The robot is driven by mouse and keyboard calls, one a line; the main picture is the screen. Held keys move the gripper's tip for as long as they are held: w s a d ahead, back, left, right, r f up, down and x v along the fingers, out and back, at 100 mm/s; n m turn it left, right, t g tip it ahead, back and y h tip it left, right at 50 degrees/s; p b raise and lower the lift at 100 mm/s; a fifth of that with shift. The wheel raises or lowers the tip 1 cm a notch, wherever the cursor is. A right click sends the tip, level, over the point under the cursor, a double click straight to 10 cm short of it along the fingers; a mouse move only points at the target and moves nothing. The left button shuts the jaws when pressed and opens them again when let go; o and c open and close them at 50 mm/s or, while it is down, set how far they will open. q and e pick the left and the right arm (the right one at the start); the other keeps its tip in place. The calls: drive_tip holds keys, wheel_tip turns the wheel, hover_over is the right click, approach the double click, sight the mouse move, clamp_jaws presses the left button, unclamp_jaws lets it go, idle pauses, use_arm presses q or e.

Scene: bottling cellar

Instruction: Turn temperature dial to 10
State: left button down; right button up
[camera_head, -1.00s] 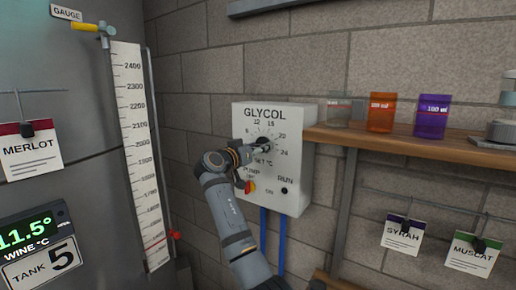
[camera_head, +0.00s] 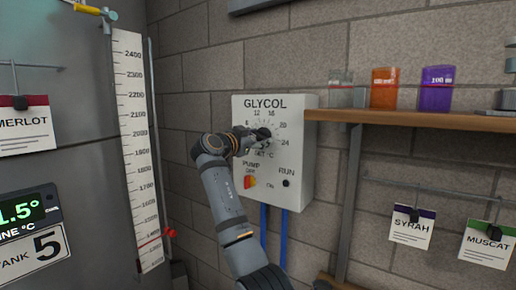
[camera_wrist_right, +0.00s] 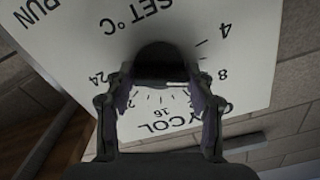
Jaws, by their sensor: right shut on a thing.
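The temperature dial is a dark round knob on the white GLYCOL control box (camera_head: 300,160); its scale reads from 4 to 24, with SET °C below. My right gripper (camera_head: 259,136) comes from the lower left and is shut on the dial, hiding most of it in the head view. In the right wrist view the dark dial (camera_wrist_right: 165,58) is between the fingers of my right gripper (camera_wrist_right: 163,88), and the scale appears upside down. A pale line shows at the knob between the fingers; I cannot tell exactly which number it marks. My left gripper is out of view.
The red-and-yellow pump switch (camera_head: 250,182) sits just below my right wrist. A wooden shelf (camera_head: 420,119) with orange and purple beakers juts out right of the box. A grey tank (camera_head: 70,110) with a level scale (camera_head: 135,150) stands left. Blue pipes run below the box.

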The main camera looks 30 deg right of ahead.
drive_tip(key=m+b, duration=0.1)
drive_tip(key=m, duration=0.2)
drive_tip(key=shift+r, duration=0.1)
drive_tip(key=shift+r+m+b, duration=0.1)
drive_tip(key=shift+m+b, duration=0.35)
drive_tip(key=shift+m, duration=0.45)
drive_tip(key=shift+r+m, duration=0.1)
drive_tip(key=shift+m, duration=0.2)
drive_tip(key=o, duration=1.1)
drive_tip(key=shift+w+d+f, duration=0.1)
drive_tip(key=shift+d+f, duration=0.05)
drive_tip(key=shift+f, duration=0.05)
drive_tip(key=v, duration=1.2)
drive_tip(key=shift+f, duration=0.1)
